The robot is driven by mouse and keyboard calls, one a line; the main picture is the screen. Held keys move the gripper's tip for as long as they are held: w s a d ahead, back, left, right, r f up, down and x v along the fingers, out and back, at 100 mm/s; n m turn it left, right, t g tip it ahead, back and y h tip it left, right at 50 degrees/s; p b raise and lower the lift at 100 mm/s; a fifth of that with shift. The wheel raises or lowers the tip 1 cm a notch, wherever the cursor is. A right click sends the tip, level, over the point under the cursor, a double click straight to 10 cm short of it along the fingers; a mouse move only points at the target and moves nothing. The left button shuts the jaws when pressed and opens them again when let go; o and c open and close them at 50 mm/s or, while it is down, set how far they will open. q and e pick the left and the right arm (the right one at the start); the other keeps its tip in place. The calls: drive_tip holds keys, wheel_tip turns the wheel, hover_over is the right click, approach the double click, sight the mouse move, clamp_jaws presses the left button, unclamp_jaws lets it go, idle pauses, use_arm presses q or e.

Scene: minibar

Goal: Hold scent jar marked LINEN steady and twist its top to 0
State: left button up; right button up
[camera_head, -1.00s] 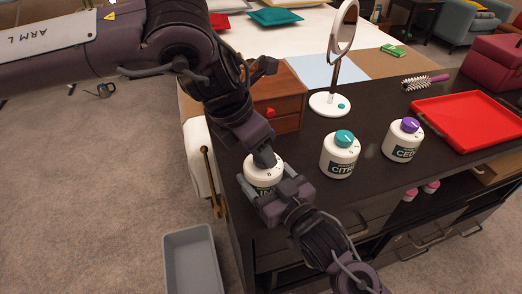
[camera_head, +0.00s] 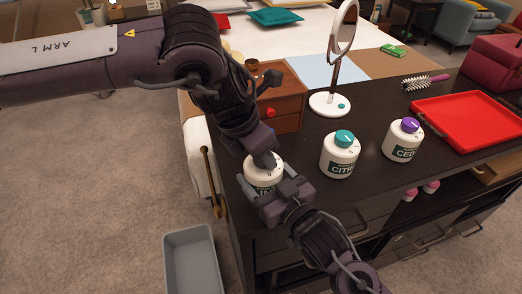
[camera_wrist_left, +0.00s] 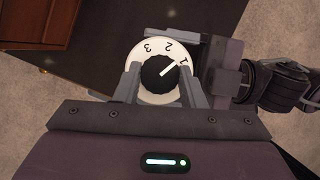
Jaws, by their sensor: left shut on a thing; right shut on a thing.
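The white scent jar (camera_head: 258,178) stands at the near left corner of the dark counter; its label is mostly covered. My right gripper (camera_head: 268,184) is shut around the jar's body from the front. My left gripper (camera_head: 265,160) comes down from above and is shut on the jar's top, hiding it in the head view. In the left wrist view the black top (camera_wrist_left: 159,72) sits between the fingers of the left gripper (camera_wrist_left: 160,88). Its white line points at the 1 on the white number ring (camera_wrist_left: 150,52), where 2 and 3 also show.
The CITRUS-like jar with teal top (camera_head: 339,156) and a jar with purple top (camera_head: 402,141) stand to the right. Behind are a wooden drawer box (camera_head: 287,98) and a round mirror (camera_head: 331,103). A red tray (camera_head: 470,120) lies at right. A grey bin (camera_head: 192,262) stands on the floor.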

use_arm(q)
drive_tip(key=shift+w+m, duration=0.1)
drive_tip(key=shift+m, duration=0.2)
drive_tip(key=m+g, duration=0.1)
drive_tip(key=m, duration=0.1)
drive_tip(key=m+g+h, duration=0.1)
drive_tip(key=m, duration=0.2)
drive_tip(key=shift+w, duration=0.15)
drive_tip(key=m+g, duration=0.1)
drive_tip(key=m, duration=0.2)
drive_tip(key=m+g, duration=0.1)
drive_tip(key=m, duration=0.2)
drive_tip(key=shift+w+y, duration=0.15)
drive_tip(key=shift+y, duration=0.15)
idle(0.3)
drive_tip(key=o, duration=1)
drive_tip(key=shift+r, duration=0.15)
drive_tip(key=v, duration=1.1)
drive_tip(key=shift+w+a+r, duration=0.2)
drive_tip(key=shift+a+r, duration=0.05)
drive_tip(key=shift+r, duration=0.05)
